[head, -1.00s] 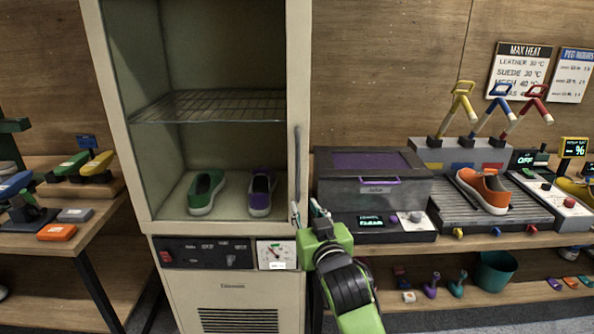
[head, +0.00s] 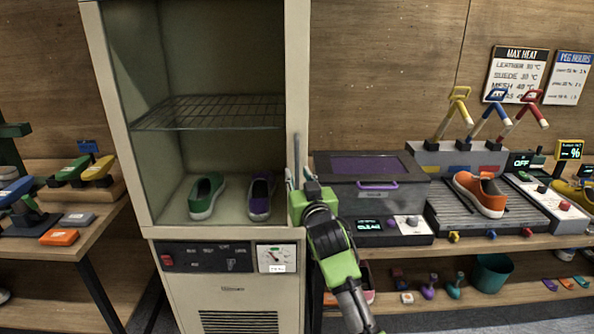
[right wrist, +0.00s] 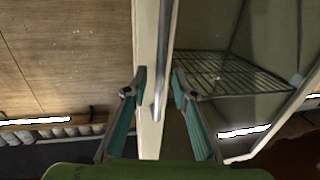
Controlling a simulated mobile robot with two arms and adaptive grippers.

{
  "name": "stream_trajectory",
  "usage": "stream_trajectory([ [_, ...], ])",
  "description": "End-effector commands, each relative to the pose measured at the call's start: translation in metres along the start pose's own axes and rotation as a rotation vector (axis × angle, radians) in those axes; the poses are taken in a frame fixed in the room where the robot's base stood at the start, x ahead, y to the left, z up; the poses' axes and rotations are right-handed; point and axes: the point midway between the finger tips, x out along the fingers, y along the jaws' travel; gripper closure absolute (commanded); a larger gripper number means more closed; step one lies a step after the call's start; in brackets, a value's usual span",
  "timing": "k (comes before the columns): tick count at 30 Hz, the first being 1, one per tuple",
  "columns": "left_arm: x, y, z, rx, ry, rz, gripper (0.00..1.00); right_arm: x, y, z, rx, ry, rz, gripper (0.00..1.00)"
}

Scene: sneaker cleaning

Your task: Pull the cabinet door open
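The tall cream cabinet (head: 240,296) stands in the middle of the head view. Its front frame looks shut, and the inside shows through; I cannot tell whether a glass pane is there. The upright grey door handle (head: 297,150) is on the frame's right side. My right gripper (head: 295,176) is at the handle's lower part, pointing up. In the right wrist view my right gripper (right wrist: 159,84) is open, its two teal fingers on either side of the handle (right wrist: 164,65) and the cream door edge (right wrist: 149,130), apart from each other. My left gripper is not in view.
Inside the cabinet are a wire shelf (head: 215,113), a green shoe (head: 205,196) and a purple shoe (head: 261,196). A grey box (head: 365,194) stands close right of the handle. An orange sneaker (head: 480,193) sits further right. A side table (head: 95,226) is at left.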

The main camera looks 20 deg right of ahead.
Motion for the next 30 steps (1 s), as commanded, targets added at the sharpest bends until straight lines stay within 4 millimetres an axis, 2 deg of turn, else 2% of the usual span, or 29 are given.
stream_trajectory([
  [6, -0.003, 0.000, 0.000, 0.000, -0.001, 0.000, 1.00, 0.017, 0.000, -0.001, 0.000, 0.001, 0.000, 0.75],
  [17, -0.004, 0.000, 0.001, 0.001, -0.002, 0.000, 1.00, 0.021, 0.000, 0.000, 0.000, 0.000, 0.000, 0.75],
  [20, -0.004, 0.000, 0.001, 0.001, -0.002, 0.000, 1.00, 0.021, 0.000, 0.000, 0.000, 0.000, 0.000, 0.98],
  [30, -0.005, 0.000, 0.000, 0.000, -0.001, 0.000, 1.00, 0.016, -0.002, -0.001, 0.001, 0.001, 0.005, 1.00],
])
